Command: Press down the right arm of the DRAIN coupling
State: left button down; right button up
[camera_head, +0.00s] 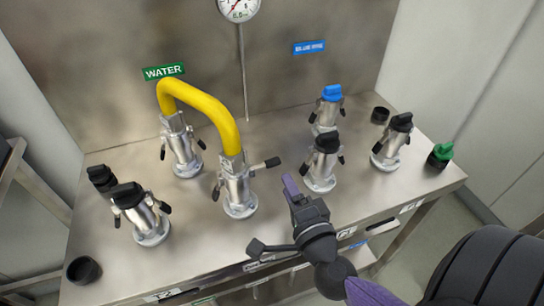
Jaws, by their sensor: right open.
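A yellow hose (212,106) arches from the back coupling under the green WATER sign (164,71) to the steel front-centre coupling (239,188). No DRAIN label is readable; the front-centre coupling appears to be the one meant. Its right arm (265,163) sticks out sideways, nearly level, with a black grip. Its left arm (216,190) hangs down against the body. My right gripper (273,216) is open and empty, in front and to the right of this coupling, apart from the raised arm. One finger with a purple pad points up toward that arm. My left gripper is out of view.
Capped couplings stand at left (146,220) and right (321,165), with a blue-capped one (327,112) and a black-capped one (393,145) behind. A loose black cap (83,270) and a green cap (441,155) sit near the steel bench's edges.

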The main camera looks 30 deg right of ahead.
aim_at(278, 165)
jog(key=x, duration=1)
jog(key=shift+d+b, duration=0.25)
jog(key=shift+b, duration=0.1)
jog(key=shift+s, duration=0.2)
grip_shut()
